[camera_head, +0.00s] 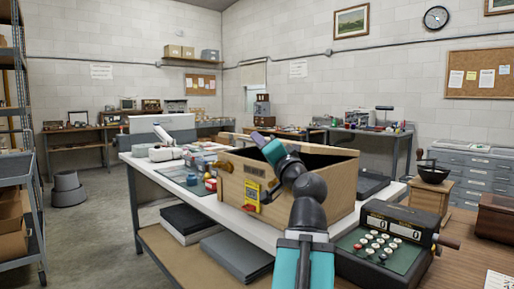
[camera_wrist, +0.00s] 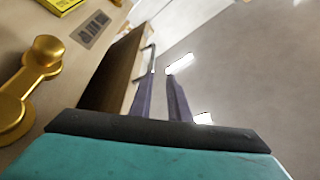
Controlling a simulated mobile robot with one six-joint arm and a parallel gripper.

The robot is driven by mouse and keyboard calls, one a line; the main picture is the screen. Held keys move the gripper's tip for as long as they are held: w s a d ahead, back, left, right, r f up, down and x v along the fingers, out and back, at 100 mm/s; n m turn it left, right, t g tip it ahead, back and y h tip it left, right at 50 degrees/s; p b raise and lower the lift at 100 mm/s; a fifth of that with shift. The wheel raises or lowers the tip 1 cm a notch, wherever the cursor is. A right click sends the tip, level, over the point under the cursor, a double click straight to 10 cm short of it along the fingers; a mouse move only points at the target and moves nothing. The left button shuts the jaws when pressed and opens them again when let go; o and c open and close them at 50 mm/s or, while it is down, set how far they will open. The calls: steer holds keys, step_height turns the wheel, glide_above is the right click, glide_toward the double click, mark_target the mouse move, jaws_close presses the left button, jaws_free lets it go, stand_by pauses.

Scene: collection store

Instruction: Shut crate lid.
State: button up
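A wooden crate (camera_head: 336,193) stands on the white-topped table in the head view. Its top is open, with a dark interior showing. A light wood strip (camera_head: 326,150) runs along its far side; I cannot tell if it is the lid or the rim. My gripper (camera_head: 262,137) is over the crate's left part, with my arm hiding part of the near wall. In the wrist view, my gripper's two fingers (camera_wrist: 162,80) are apart with nothing seen between them. They are close to a wooden edge (camera_wrist: 140,62) of the crate; contact is unclear. Brass hardware (camera_wrist: 38,75) shows at left.
A cash register (camera_head: 385,245) stands close at the right front. Small coloured items and a mat (camera_head: 180,176) lie left of the crate. A black tray (camera_head: 372,184) is to its right. A wooden grinder (camera_head: 429,190) stands farther right.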

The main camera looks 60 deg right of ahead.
steer(key=shift+b+v, duration=2.2)
steer(key=shift+b, duration=0.05)
steer(key=shift+w, duration=0.1)
